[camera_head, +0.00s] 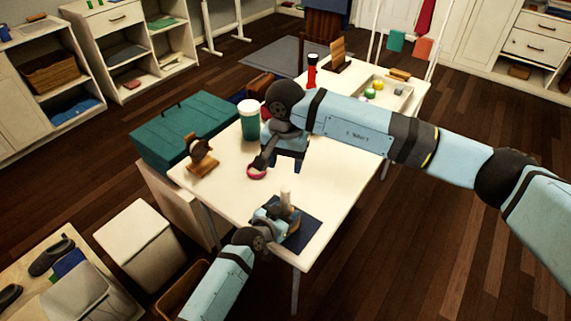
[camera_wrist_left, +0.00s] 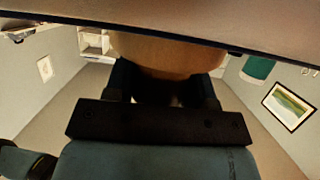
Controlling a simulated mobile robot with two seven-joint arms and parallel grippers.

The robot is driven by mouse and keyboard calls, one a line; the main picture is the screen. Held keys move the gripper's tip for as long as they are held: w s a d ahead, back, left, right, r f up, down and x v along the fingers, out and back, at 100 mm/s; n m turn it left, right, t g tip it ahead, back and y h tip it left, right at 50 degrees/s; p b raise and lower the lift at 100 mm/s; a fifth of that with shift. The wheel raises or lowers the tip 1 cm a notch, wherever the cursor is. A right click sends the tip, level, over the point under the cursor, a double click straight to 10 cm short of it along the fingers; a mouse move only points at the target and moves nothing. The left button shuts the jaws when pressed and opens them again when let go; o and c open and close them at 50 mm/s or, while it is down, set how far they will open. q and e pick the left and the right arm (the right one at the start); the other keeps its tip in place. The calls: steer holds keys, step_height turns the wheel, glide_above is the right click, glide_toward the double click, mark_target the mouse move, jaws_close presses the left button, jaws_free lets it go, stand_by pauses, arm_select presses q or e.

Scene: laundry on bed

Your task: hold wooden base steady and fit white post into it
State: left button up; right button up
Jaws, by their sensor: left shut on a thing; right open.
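My left gripper (camera_head: 274,215) is low over the front of the white table, shut on the wooden base. The wooden base (camera_wrist_left: 165,52) fills the space between its fingers (camera_wrist_left: 165,92) in the left wrist view. My right gripper (camera_head: 262,160) is open, pointing down close to a pink ring (camera_head: 257,173) on the table; the two overlap in the picture.
The white table (camera_head: 225,195) has bare room around the ring. The dark blue mat (camera_head: 306,232) lies at its front corner. A wooden stand with a dark round item (camera_head: 201,155), a green-and-white cup (camera_head: 249,120), a red bottle (camera_head: 311,72) and a tray (camera_head: 399,101) stand farther off.

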arm_select(q)
steer(key=o, duration=1)
